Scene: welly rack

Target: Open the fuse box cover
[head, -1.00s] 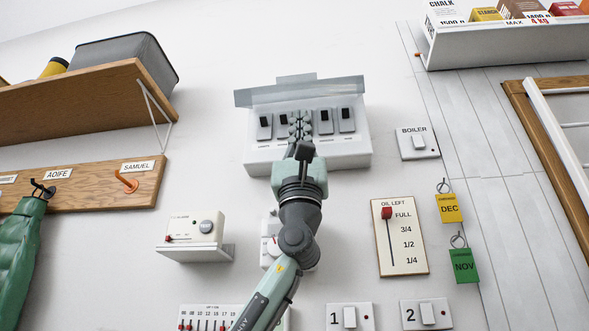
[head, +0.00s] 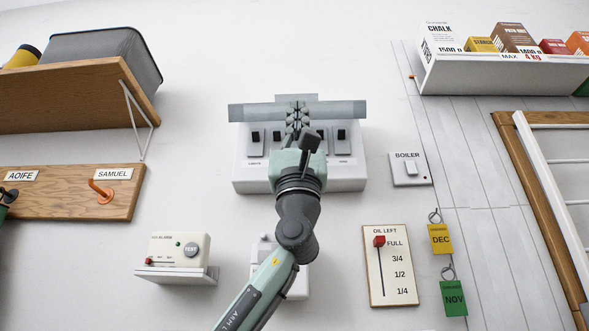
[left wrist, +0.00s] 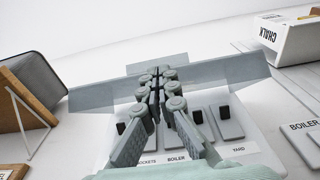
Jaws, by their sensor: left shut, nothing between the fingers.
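The fuse box (head: 350,184) is a white wall box with a row of black switches, all uncovered. Its grey, see-through cover (head: 342,111) stands raised along the box's top edge, with a small tab at its top middle. In the left wrist view the cover (left wrist: 228,71) spans the picture behind my fingers. My left gripper (head: 297,108) is shut and empty, its fingertips overlapping the middle of the cover; I cannot tell whether they touch it. It also shows in the left wrist view (left wrist: 158,78), hiding some middle switches. My right gripper is not in view.
A boiler switch (head: 410,169) is right of the box. Below are an alarm unit on a small shelf (head: 177,273) and an oil gauge (head: 391,280). A wooden shelf (head: 80,98) juts out at left, a white shelf (head: 505,76) at upper right.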

